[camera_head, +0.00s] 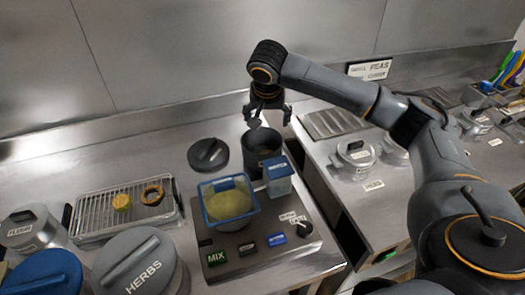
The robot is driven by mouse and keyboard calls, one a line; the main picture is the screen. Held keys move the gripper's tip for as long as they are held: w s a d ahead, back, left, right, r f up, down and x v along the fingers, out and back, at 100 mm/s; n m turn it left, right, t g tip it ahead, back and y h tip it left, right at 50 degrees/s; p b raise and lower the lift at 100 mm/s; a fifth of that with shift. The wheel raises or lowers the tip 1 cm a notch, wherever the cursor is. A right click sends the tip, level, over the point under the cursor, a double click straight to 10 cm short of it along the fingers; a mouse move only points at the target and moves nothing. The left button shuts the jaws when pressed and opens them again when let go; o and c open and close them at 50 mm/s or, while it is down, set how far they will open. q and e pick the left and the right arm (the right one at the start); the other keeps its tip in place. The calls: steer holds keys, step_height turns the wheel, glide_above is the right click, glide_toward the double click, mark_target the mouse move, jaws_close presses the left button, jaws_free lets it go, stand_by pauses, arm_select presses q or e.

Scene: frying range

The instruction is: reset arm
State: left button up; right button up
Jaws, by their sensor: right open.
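My right arm (330,85) comes in from the right and reaches over the back of the steel counter. My right gripper (267,119) points down with its fingers apart, just above and behind a dark open pot (252,142). Nothing is clearly held between the fingers, though they overlap the pot's far rim in this view. I cannot tell whether they touch it. My left gripper is not in view.
A blue-rimmed tub (207,213) of yellowish contents and a blue-lidded box (278,169) stand on the control unit (222,255). A black lid (208,154), wire rack (92,214) and HERBS canister (140,262) are left. A gap (315,190) separates the counters.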

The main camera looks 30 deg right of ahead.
steer(key=shift+v, duration=1.1)
